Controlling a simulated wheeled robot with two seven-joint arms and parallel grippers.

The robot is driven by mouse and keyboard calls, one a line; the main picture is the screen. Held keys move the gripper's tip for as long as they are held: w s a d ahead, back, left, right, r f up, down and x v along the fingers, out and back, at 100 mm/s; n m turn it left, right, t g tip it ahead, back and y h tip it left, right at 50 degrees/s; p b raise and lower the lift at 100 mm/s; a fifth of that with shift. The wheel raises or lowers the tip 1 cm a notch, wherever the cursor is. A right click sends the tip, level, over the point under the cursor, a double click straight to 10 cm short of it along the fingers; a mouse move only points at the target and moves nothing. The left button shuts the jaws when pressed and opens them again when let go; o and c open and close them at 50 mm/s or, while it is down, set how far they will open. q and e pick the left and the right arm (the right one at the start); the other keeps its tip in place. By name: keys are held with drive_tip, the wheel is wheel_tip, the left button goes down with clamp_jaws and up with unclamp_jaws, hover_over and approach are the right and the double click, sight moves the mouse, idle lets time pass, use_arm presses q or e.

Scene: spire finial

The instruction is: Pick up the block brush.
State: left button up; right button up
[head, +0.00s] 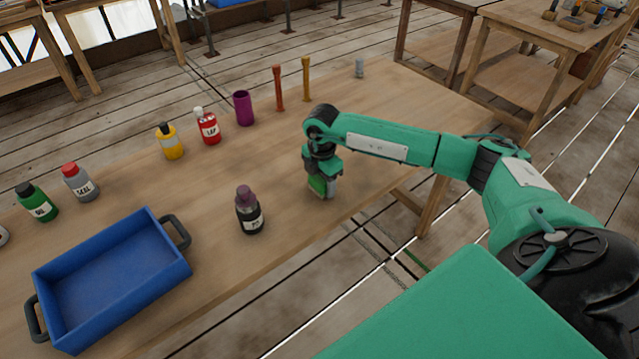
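My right gripper (326,184) points down at the table near its front edge, right of the dark bottle. A small bright green block with a paler lower edge, which looks like the block brush (316,186), shows right at the fingers. The gripper hides much of it. I cannot tell whether the fingers are closed on it or only around it, nor whether it touches the table. My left gripper is not in view.
A dark bottle with a purple cap (249,211) stands left of the gripper. A blue tray (180,268) lies at front left. Along the back stand several bottles, a purple cup (243,108), and two upright sticks (279,90).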

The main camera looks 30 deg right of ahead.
drive_tip(key=c, duration=0.5)
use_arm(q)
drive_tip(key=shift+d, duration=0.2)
use_arm(e)
drive_tip(key=shift+o, duration=0.2)
drive_tip(key=shift+r, duration=0.1)
